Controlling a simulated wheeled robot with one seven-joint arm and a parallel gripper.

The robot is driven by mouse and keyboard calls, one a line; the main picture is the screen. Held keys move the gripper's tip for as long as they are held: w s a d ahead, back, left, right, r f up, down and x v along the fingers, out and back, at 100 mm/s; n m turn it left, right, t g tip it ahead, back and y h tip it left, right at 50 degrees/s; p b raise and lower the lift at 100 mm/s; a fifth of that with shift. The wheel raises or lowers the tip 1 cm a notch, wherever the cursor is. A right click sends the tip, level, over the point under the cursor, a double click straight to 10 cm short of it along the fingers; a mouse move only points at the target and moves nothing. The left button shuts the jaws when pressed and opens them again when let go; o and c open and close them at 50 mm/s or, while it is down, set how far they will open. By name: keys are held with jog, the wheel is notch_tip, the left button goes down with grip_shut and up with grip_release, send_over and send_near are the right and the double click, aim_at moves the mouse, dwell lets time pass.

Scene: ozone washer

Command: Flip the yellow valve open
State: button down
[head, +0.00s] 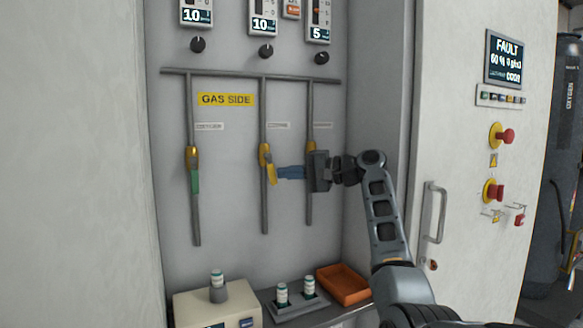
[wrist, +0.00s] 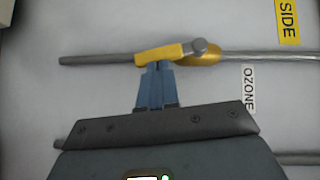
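The yellow valve handle (head: 270,173) sits on the middle vertical pipe of the gas panel. It hangs down from its brass body, slightly tilted off the pipe line. In the wrist view the yellow handle (wrist: 160,53) runs nearly along the pipe, at a small angle, with a grey bolt at one end. My gripper (head: 281,172) reaches in from the right. Its blue fingers are together, and their tips (wrist: 160,66) meet the handle's near edge. I see no handle clasped between them. Exact contact is hard to tell.
A green-handled valve (head: 194,178) is on the left pipe. The right pipe (head: 309,205) passes behind my gripper, which hides much of its valve. Below are an orange tray (head: 343,285), a vial rack (head: 299,306) and a cream box (head: 217,308). A cabinet door handle (head: 433,212) is at right.

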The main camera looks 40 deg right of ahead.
jog(key=shift+w+a+f+m+t+y, duration=0.15)
jog(key=shift+a+f+m+t+y, duration=0.25)
jog(key=shift+m+t, duration=0.3)
jog(key=shift+a, duration=0.1)
jog(key=b+v, duration=0.2)
jog(key=v, duration=0.6)
jog(key=shift+f, duration=0.1)
dwell(0.6)
